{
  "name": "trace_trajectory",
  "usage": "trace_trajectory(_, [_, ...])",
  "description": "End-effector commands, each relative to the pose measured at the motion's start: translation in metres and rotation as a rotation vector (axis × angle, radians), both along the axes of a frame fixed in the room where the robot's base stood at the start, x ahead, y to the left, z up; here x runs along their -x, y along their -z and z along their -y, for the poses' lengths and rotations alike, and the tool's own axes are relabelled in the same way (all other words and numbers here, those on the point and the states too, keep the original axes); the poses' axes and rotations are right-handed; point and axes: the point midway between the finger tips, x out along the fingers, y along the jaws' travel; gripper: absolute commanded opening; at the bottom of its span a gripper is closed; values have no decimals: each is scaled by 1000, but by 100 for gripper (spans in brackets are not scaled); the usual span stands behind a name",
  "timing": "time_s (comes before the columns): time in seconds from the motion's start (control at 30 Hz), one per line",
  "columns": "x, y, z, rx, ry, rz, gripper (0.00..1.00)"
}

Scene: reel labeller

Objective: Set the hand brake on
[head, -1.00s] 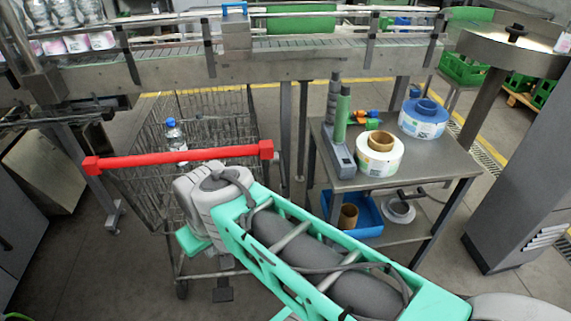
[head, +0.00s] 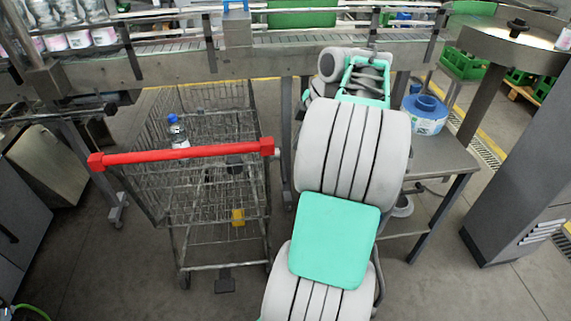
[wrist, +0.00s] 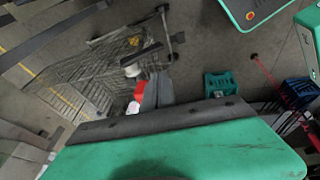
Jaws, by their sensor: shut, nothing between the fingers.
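The wire trolley (head: 215,185) stands left of my arm in the head view, with a red push handle (head: 180,153) across it. A small pale piece (head: 277,152) sits by the handle's right end; I cannot tell whether it is the hand brake. The trolley also shows in the wrist view (wrist: 100,75), with a small red part (wrist: 139,92) beside my fingers. My gripper (wrist: 158,90) is shut and empty in the wrist view. I cannot tell whether it touches the red part. In the head view my arm hides the gripper.
A conveyor (head: 180,62) runs behind the trolley. A bottle (head: 177,132) shows at the trolley.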

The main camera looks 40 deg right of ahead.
Motion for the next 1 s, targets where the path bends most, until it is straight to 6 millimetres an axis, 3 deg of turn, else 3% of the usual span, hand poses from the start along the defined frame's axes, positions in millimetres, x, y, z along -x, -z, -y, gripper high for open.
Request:
trace_trajectory(0.27, [-2,6,-2,-2,3,-1,0])
trace_trajectory(0.73, [-33,93,-16,-4,4,-2,0])
trace_trajectory(1.0, [-49,124,-4,-1,5,-1,0])
